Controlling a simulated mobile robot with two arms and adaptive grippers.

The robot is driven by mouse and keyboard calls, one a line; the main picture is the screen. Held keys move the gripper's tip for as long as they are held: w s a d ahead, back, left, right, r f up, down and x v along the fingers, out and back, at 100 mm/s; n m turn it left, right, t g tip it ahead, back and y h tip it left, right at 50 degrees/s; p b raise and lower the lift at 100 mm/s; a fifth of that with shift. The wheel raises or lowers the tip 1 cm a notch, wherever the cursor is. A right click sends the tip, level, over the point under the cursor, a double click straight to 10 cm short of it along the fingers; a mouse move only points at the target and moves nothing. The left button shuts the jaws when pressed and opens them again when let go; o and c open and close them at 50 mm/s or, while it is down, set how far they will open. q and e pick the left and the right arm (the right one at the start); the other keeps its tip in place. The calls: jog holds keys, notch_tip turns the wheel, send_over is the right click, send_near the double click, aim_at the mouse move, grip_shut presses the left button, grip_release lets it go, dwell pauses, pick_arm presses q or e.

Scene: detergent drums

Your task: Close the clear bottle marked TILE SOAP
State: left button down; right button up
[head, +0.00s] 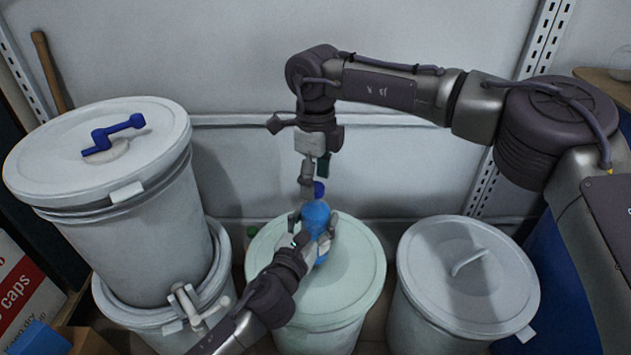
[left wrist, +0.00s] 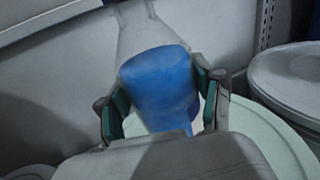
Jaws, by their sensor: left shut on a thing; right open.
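A clear bottle with blue liquid (head: 316,216) stands over the pale green drum lid in the head view; no TILE SOAP marking is readable. It also shows in the left wrist view (left wrist: 158,85), where its clear upper part narrows upward and its top is cut off. My left gripper (head: 315,228) is shut around the bottle's body, a finger on each side. A dark blue cap (head: 319,188) shows at the bottle's top; I cannot tell whether it is seated. My right gripper (head: 313,180) is open, pointing down right at the cap, partly hiding it.
The pale green drum lid (head: 361,262) lies below the bottle. A white lidded drum (head: 467,285) stands at right. Stacked white drums (head: 135,235) stand at left, with a blue handle-like piece (head: 112,134) on top and a tap below. The wall is close behind.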

notch_tip(320, 180, up, 11)
dwell(0.3)
pick_arm(q)
jog(key=shift+c, duration=0.4)
grip_release()
pick_arm(e)
jog(key=shift+f, duration=0.1)
pick_arm(q)
jog(key=v, duration=1.2)
jog(key=shift+f, duration=0.1)
